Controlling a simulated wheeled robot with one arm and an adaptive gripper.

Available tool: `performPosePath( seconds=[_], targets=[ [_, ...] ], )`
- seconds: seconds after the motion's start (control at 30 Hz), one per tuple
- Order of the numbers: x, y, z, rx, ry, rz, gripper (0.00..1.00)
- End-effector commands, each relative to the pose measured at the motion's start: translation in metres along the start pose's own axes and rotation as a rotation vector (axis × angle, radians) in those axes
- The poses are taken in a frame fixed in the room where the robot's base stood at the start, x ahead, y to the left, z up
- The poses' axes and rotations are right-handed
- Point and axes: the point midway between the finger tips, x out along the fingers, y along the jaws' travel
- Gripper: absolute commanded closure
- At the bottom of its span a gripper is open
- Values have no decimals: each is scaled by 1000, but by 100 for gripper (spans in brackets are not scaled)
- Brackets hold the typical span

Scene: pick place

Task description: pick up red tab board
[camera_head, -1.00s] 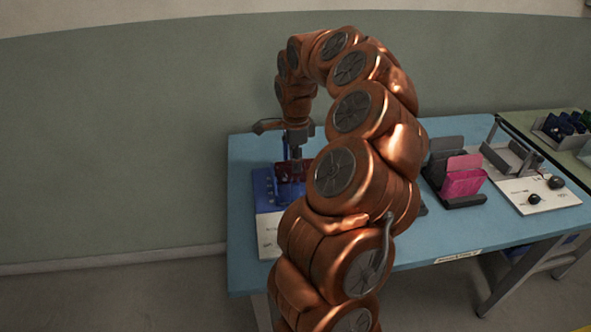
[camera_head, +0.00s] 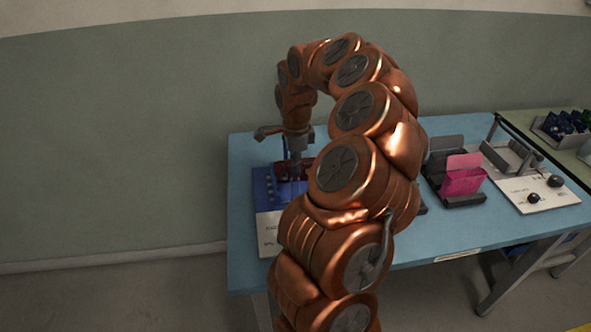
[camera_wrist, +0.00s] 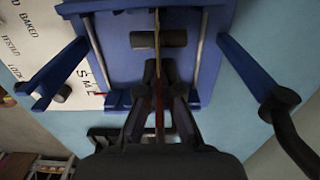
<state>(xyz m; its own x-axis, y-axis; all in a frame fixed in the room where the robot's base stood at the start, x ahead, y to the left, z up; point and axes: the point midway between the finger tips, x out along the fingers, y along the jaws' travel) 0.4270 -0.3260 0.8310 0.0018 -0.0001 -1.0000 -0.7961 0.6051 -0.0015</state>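The red tab board (camera_head: 307,162) stands in the blue fixture at the left of the blue table, mostly hidden by my gripper and arm in the head view. In the wrist view the board (camera_wrist: 160,115) is edge-on, a thin upright line with a red lower part, between my fingers. My gripper (camera_head: 295,178) points down over the fixture. In the wrist view my gripper (camera_wrist: 159,72) has its two dark fingers close on either side of the board; whether they touch it is too dark to tell. The blue fixture (camera_wrist: 115,50) lies beneath, with a dark cylinder across its middle.
A dark rack (camera_head: 470,200) with a grey board and a pink board (camera_head: 462,182) stands right of my arm. A white-based device (camera_head: 540,195) with black knobs is further right. A blue lever (camera_wrist: 250,75) flanks my gripper. Table space between fixture and rack is mostly hidden.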

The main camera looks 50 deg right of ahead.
Motion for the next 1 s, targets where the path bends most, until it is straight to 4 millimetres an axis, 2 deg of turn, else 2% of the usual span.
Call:
performPosePath(
  seconds=[0.3, 0.43, 0.8, 1.0],
  targets=[
    [-1, 0, 0, 0, 0, 0, 100],
    [-8, -1, 0, 2, 1, -2, 100],
    [-70, -2, 0, 2, 2, -3, 100],
    [-93, -2, 0, 2, 2, -4, 100]
  ],
)
